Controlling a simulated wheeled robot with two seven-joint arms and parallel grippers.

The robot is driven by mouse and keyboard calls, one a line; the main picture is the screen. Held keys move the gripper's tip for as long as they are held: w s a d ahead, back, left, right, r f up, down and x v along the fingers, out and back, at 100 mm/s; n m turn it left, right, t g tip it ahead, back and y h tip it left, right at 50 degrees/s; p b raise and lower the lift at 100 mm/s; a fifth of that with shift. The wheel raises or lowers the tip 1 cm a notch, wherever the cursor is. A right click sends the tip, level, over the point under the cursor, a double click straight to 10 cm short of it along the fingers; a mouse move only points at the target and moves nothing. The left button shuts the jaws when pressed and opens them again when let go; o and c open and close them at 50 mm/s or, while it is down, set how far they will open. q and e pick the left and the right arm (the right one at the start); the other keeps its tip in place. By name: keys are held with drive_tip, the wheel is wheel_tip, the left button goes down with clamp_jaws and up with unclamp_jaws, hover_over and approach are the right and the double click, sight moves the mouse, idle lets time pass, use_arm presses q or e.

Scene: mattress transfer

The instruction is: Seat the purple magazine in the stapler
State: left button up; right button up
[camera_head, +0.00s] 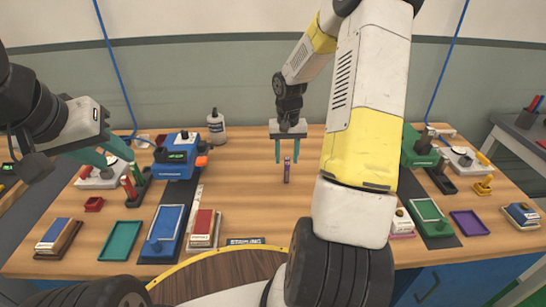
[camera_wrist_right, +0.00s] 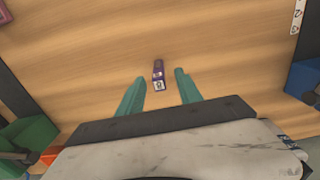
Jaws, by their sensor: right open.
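The purple magazine (camera_head: 287,172) is a small slim block on the bare middle of the wooden table; it also shows in the right wrist view (camera_wrist_right: 158,75). My right gripper (camera_head: 287,159) is open above it, with its teal fingers apart. In the wrist view the magazine lies ahead of the fingertips, between their lines, and nothing is held. A blue stapler-like device (camera_head: 178,150) stands at the left, and a green one (camera_head: 420,150) stands at the right, partly hidden by my arm. My left gripper (camera_head: 120,158) is open and empty over the table's left side.
A teal tray (camera_head: 121,241), a blue tray (camera_head: 163,231) and a red-topped box (camera_head: 203,228) lie at the front left. A purple tray (camera_head: 470,223) lies at the right. The table around the magazine is clear.

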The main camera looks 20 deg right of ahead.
sight(287, 158)
drive_tip(key=f, duration=0.4)
drive_tip(key=shift+w+d+f, duration=0.15)
drive_tip(key=shift+w+d, duration=0.05)
drive_tip(key=shift+w, duration=0.05)
clamp_jaws()
drive_tip(key=shift+r, duration=0.55)
drive_tip(key=r, duration=0.1)
drive_tip(key=s+r, duration=0.1)
drive_tip(key=shift+a+r, duration=0.2)
drive_tip(key=shift+r, duration=0.15)
drive_tip(key=s+a+r, duration=0.1)
drive_tip(key=s+a, duration=0.2)
drive_tip(key=s, duration=0.4)
drive_tip(key=s+a, duration=0.3)
drive_tip(key=s, duration=0.3)
drive_tip(key=w+a+f+n, duration=0.1)
drive_tip(key=w, duration=0.2)
drive_tip(key=w+a+f+n, duration=0.1)
drive_tip(key=w+a, duration=0.1)
drive_tip(key=w, duration=0.2)
drive_tip(key=w+a+n, duration=0.1)
drive_tip(key=w, duration=0.3)
drive_tip(key=shift+a+f, duration=0.35)
drive_tip(key=shift+f, duration=0.05)
